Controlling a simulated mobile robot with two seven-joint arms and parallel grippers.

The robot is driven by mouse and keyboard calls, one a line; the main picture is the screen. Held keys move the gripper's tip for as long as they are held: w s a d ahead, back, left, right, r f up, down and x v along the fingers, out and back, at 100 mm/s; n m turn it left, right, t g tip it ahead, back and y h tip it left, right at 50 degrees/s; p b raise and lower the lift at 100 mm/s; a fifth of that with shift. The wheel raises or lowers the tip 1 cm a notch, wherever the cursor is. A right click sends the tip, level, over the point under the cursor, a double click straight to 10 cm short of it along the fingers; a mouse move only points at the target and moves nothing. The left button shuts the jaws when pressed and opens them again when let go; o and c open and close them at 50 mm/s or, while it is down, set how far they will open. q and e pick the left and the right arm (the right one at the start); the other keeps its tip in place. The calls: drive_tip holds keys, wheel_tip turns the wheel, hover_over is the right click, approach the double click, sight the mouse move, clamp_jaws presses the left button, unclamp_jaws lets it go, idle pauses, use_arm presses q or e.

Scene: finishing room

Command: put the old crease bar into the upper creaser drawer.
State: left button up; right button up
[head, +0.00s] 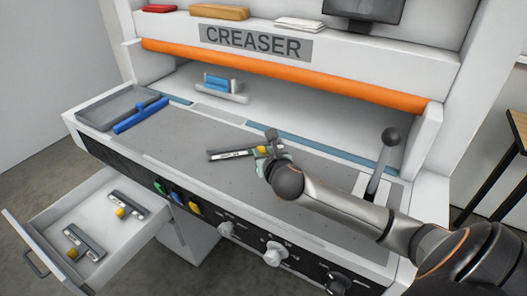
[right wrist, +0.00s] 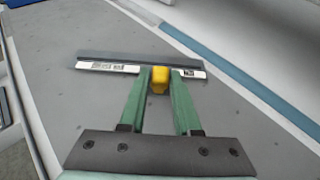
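A crease bar (head: 232,153), a silver strip with a dark edge and a yellow knob, is at the grey bed of the creaser. My right gripper (head: 268,150) is at its right part. In the right wrist view the green fingers (right wrist: 160,82) close on both sides of the yellow knob of the bar (right wrist: 110,66). I cannot tell whether the bar touches the bed. The open creaser drawer (head: 150,207) at lower left holds two similar bars with yellow knobs, one near the back (head: 128,205) and one near the front (head: 84,243). My left gripper is not in view.
A grey tray (head: 105,112) with a blue bar (head: 141,115) across its edge is at the bed's left. A blue-and-white part (head: 222,88) stands at the back. A lever (head: 384,160) rises at right. The drawer has bare floor between its bars.

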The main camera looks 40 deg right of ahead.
drive_tip(key=o, duration=0.4)
drive_tip(key=shift+r, duration=0.1)
